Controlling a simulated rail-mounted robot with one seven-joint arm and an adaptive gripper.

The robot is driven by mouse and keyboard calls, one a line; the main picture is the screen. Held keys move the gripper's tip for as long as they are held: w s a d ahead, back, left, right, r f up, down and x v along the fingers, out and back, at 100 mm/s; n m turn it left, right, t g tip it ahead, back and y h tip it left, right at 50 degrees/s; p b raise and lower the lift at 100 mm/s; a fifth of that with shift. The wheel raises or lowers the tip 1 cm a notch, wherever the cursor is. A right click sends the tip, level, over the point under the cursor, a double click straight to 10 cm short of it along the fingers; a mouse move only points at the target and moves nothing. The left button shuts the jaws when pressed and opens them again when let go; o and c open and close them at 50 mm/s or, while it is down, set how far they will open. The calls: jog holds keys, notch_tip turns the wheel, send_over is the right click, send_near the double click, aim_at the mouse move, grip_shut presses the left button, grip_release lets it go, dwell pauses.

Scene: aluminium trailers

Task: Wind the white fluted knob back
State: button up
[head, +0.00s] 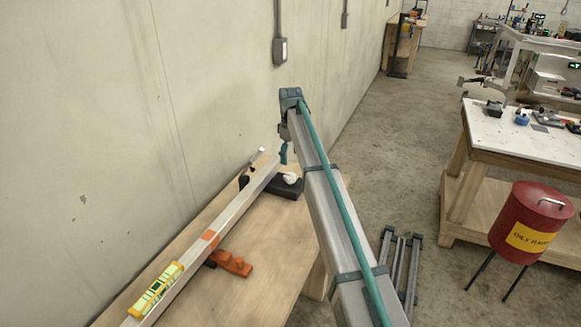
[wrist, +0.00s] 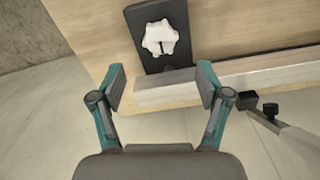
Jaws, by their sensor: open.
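The white fluted knob (head: 291,178) sits on a dark base plate (head: 284,192) at the far end of the wooden bench. In the wrist view the knob (wrist: 157,37) is near the top centre, on the black plate (wrist: 180,66), with a dark slot or gap at its lower middle. My gripper (wrist: 161,82) is open and empty. Its two fingers are spread, and the knob lies beyond the fingertips, apart from them. In the head view my gripper (head: 284,152) hangs just above and left of the knob, partly hidden by my arm.
A long pale bar (head: 220,222) runs along the bench (head: 250,290), with a yellow level (head: 156,291) on it and an orange clamp-like piece (head: 231,263) beside it. The wall (head: 100,130) is close on the left. A red bin (head: 530,220) stands on the right.

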jog(key=shift+r, duration=1.6)
